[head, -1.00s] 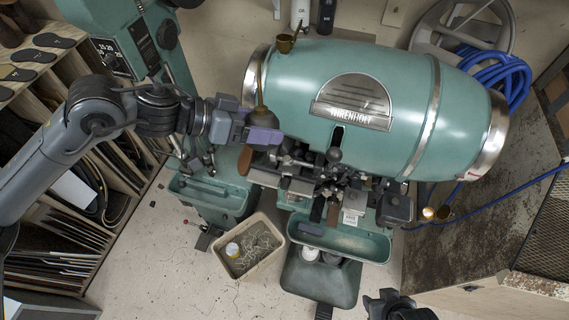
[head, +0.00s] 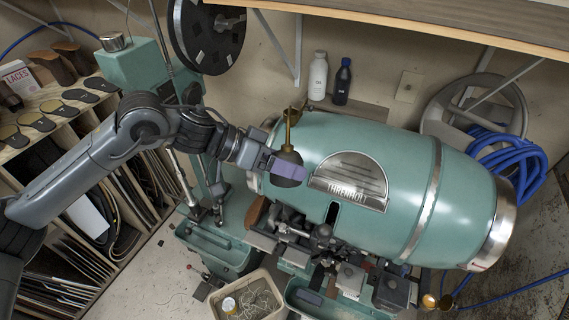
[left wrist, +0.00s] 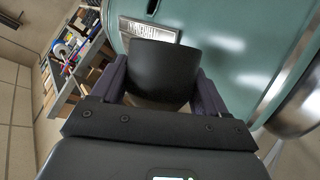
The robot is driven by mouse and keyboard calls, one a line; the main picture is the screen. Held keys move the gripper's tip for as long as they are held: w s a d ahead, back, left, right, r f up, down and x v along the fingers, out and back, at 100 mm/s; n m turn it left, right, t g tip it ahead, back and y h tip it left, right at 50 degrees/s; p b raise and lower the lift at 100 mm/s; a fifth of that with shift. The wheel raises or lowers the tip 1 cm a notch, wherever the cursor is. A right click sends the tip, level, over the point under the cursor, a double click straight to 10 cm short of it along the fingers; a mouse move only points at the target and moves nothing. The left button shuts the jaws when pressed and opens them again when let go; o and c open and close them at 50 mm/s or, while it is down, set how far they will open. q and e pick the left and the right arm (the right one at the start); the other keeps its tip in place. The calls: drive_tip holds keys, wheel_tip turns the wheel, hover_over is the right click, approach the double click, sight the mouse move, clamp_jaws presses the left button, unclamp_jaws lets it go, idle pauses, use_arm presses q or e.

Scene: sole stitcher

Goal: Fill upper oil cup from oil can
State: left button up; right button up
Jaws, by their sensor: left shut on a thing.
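The oil can has a dark round body (head: 290,157) and a thin brass spout (head: 288,133) pointing up. My left gripper (head: 286,170), with purple fingers, is shut on the can body and holds it in front of the green machine barrel's left end. In the left wrist view the black can body (left wrist: 160,72) fills the space between the fingers. The small brass upper oil cup (head: 292,112) appears at the barrel's top left. The spout tip overlaps it in the head view, and I cannot tell whether they touch. My right gripper is not in view.
The green barrel (head: 400,190) fills the middle right. A shelf edge (head: 420,28) crosses the top. A bin (head: 245,298) stands below.

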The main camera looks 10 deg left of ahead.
use_arm(q)
drive_tip(key=shift+w+r+n+g+p, duration=0.3)
drive_tip(key=shift+w+r+g+p, duration=0.1)
drive_tip(key=shift+w+p, duration=0.35)
drive_tip(key=shift+w+a+n+g+p, duration=0.1)
drive_tip(key=shift+w+n+g+p, duration=0.25)
drive_tip(key=shift+p, duration=1.3)
drive_tip(key=shift+w+p, duration=0.25)
drive_tip(key=shift+p, duration=0.35)
drive_tip(key=shift+a, duration=0.1)
